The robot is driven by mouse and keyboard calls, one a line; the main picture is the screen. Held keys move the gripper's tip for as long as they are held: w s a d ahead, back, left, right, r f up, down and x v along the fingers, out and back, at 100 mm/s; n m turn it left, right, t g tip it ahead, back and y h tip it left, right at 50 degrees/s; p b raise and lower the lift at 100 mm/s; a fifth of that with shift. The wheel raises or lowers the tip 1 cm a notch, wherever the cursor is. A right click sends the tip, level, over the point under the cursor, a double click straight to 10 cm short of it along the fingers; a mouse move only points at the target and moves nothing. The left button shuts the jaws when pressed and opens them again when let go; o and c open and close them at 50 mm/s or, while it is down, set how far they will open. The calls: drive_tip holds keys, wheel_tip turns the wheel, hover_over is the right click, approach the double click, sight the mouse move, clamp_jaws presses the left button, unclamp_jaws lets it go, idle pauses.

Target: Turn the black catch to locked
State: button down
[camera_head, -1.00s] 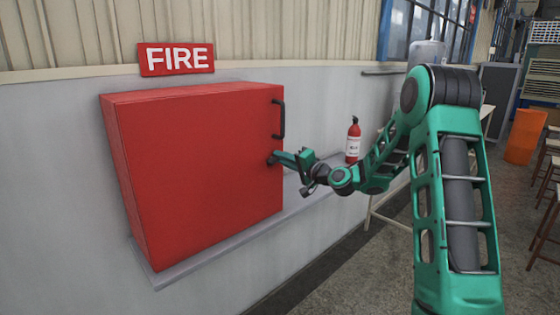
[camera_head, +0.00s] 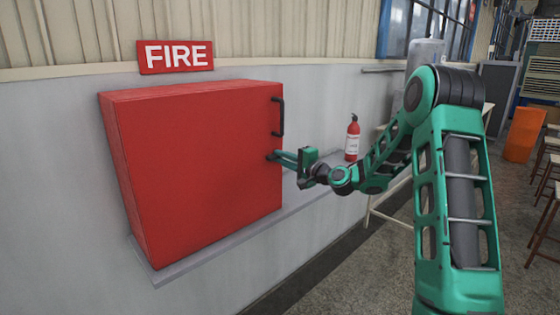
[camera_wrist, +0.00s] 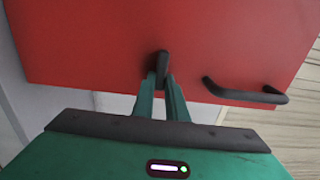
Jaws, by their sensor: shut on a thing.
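The red fire cabinet (camera_head: 200,170) is on the wall with its door shut. The black catch (camera_wrist: 162,64) sits on the door near its edge, below the black handle (camera_head: 281,117). In the wrist view the handle (camera_wrist: 245,95) is to the right of the catch. My gripper (camera_head: 275,156) reaches the catch from the right in the head view. In the wrist view its two green fingers (camera_wrist: 162,82) are shut on the catch, which stands between the fingertips. The fingers partly hide the catch, and I cannot read any lock mark.
A red fire extinguisher (camera_head: 352,140) stands on the ledge behind my arm. A red FIRE sign (camera_head: 176,56) is on the wall above the cabinet. The grey ledge (camera_head: 200,256) runs under the cabinet. An orange bin (camera_head: 524,135) is far right.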

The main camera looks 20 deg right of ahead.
drive_tip(key=shift+d+f, duration=0.2)
drive_tip(key=shift+d, duration=0.05)
drive_tip(key=c, duration=1.8)
unclamp_jaws()
drive_tip(key=shift+o, duration=0.2)
drive_tip(key=shift+a, duration=0.1)
drive_tip(key=shift+r, duration=0.1)
drive_tip(key=v, duration=1)
drive_tip(key=shift+s, duration=0.3)
